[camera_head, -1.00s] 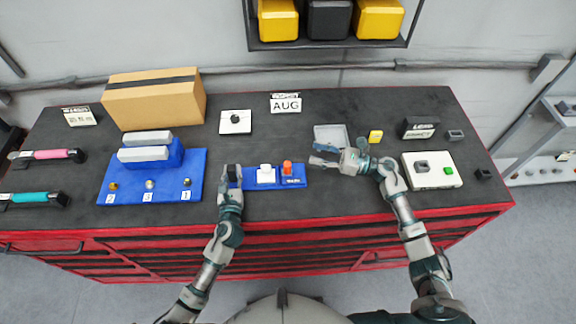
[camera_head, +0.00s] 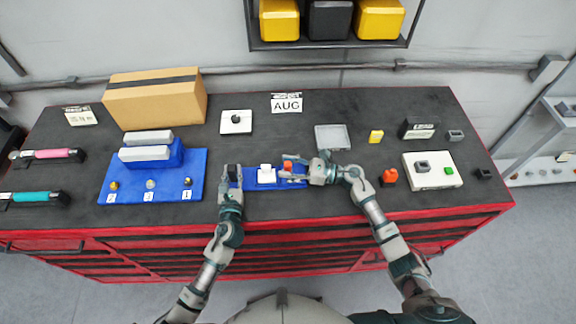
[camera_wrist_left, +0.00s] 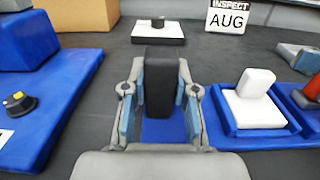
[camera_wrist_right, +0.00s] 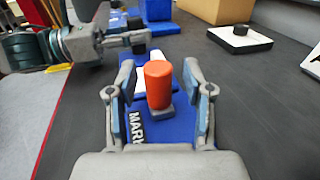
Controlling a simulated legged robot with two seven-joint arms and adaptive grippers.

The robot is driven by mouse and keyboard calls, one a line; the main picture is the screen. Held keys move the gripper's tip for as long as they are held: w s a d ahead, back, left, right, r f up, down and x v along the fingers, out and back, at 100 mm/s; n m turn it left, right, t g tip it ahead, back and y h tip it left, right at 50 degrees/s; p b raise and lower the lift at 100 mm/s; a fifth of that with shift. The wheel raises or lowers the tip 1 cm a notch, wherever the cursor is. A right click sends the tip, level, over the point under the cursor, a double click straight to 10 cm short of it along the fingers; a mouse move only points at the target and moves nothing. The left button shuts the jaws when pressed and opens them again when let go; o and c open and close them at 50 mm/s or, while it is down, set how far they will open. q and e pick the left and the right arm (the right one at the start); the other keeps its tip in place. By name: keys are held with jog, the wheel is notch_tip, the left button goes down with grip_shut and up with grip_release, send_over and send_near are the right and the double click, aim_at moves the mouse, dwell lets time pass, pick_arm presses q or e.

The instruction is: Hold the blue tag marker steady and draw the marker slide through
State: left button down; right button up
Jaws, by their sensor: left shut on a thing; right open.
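The blue tag marker (camera_head: 261,185) lies on the dark bench top, with a white block (camera_head: 266,171) in its middle. An upright orange knob, the marker slide (camera_wrist_right: 158,85), stands on a small grey foot near its labelled end; it also shows in the head view (camera_head: 288,163). My left gripper (camera_wrist_left: 159,105) is shut on the black block (camera_wrist_left: 160,75) at the marker's left end. My right gripper (camera_wrist_right: 160,95) is open, its fingers on either side of the orange knob; contact cannot be told. It partly covers the marker's right end in the head view.
A blue stand with numbered studs (camera_head: 120,188) is on the left. A grey tray (camera_head: 338,137) lies behind my right gripper. An orange-red piece (camera_head: 390,176) and a white plate with a green button (camera_head: 432,179) are on the right. A cardboard box (camera_head: 152,105) stands behind.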

aim_at(301, 172)
pick_arm(q)
jog(key=shift+d, duration=0.1)
pick_arm(e)
jog(key=shift+d, duration=0.15)
grip_shut()
pick_arm(q)
jog(key=shift+d+r, duration=0.1)
jog(key=shift+d, duration=0.05)
pick_arm(e)
jog(key=shift+d, duration=2)
grip_release()
notch_tip(301, 172, up, 10)
jog(key=shift+w+f, duration=0.1)
